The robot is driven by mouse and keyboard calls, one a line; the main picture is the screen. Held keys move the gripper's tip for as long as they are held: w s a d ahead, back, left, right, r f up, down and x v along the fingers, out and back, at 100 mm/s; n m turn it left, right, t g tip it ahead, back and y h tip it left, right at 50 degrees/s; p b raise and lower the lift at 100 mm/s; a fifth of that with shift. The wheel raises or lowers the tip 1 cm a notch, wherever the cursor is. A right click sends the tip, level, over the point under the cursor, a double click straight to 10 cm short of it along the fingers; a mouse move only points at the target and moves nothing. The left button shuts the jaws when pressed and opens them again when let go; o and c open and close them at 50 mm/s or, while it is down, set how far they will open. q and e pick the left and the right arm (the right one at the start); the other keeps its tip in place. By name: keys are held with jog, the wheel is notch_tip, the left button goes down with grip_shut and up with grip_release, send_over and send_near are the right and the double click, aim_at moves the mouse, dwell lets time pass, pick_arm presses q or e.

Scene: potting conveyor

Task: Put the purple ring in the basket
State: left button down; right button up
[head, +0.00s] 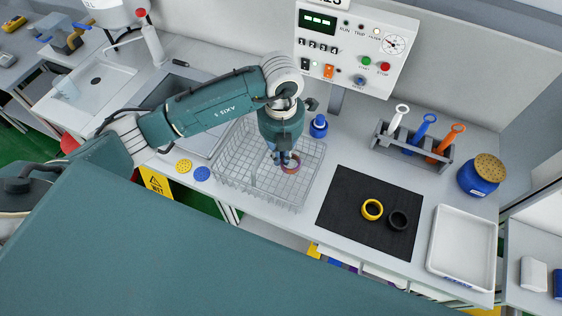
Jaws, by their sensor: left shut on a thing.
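My left gripper (284,158) points down over the wire basket (234,166) and is shut on a reddish-brown ring (292,167). The ring is over or inside the basket's right part; I cannot tell its height above the basket floor. I see no ring that is clearly purple. A yellow ring (372,209) and a black ring (398,219) lie on the black mat (345,190) right of the basket. My right gripper is not in view.
A blue bottle (318,126) stands close behind the basket. A rack (412,144) with white, blue and orange tools, a blue jar (479,178) and a white tray (438,232) are at right. A control panel (355,45) is behind. Yellow and blue discs lie left of the basket.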

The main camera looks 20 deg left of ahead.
aim_at(282, 173)
pick_arm(q)
jog(key=shift+d+f, duration=0.15)
jog(key=shift+f, duration=0.55)
notch_tip(282, 173, down, 3)
jog(key=shift+f+p, duration=0.2)
jog(key=shift+p, duration=0.4)
jog(key=shift+f, duration=0.55)
jog(key=c, duration=1.8)
grip_release()
jog(key=shift+c, duration=0.2)
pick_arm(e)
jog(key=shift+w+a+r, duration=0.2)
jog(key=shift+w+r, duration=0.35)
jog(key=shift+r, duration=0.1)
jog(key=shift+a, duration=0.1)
